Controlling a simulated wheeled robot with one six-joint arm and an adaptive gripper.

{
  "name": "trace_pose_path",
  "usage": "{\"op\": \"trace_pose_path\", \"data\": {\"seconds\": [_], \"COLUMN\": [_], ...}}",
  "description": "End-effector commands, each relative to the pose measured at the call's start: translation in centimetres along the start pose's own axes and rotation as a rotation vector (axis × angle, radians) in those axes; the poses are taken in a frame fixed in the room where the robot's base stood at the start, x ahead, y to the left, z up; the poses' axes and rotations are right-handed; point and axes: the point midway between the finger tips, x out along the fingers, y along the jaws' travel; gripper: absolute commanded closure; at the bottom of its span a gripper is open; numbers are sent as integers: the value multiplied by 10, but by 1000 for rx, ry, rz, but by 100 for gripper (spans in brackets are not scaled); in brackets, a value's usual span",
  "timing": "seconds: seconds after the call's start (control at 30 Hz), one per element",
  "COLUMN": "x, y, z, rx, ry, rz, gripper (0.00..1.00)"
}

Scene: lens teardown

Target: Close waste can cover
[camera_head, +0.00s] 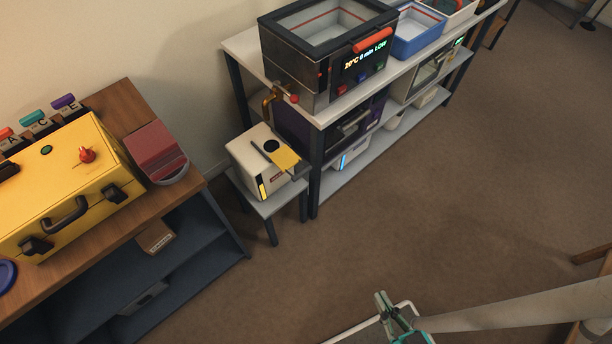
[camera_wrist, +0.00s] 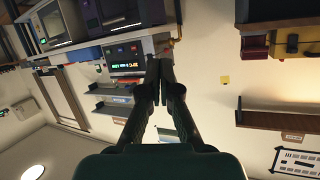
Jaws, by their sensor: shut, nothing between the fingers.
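No waste can is plainly marked, and I cannot tell for sure which thing it is. A dark red, slanted piece (camera_head: 155,148) sits over a round grey rim at the right end of the wooden bench; it may be a cover. The dark red piece also shows in the wrist view (camera_wrist: 256,47). A white box (camera_head: 262,160) with a round black hole and a yellow plate on its top stands on a small grey stool. My gripper (camera_head: 382,304) is far from both, at the lower right. Its fingers (camera_wrist: 160,75) are shut and empty.
A yellow case (camera_head: 68,180) lies on the wooden bench (camera_head: 120,108) at left. A dark heater box (camera_head: 322,60) and a blue tray (camera_head: 418,38) stand on the white shelf table. Brown floor (camera_head: 420,190) is open between the furniture and my arm.

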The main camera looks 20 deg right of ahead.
Motion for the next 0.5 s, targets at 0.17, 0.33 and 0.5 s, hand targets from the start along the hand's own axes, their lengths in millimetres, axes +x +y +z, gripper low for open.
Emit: {"op": "trace_pose_path", "data": {"seconds": [0.17, 0.33, 0.5], "x": [55, 110, 168], "y": [14, 19, 22], "z": [50, 86, 106], "rx": [242, 481, 711], "ry": [-76, -143, -191], "rz": [64, 79, 53], "gripper": [100, 100, 100]}}
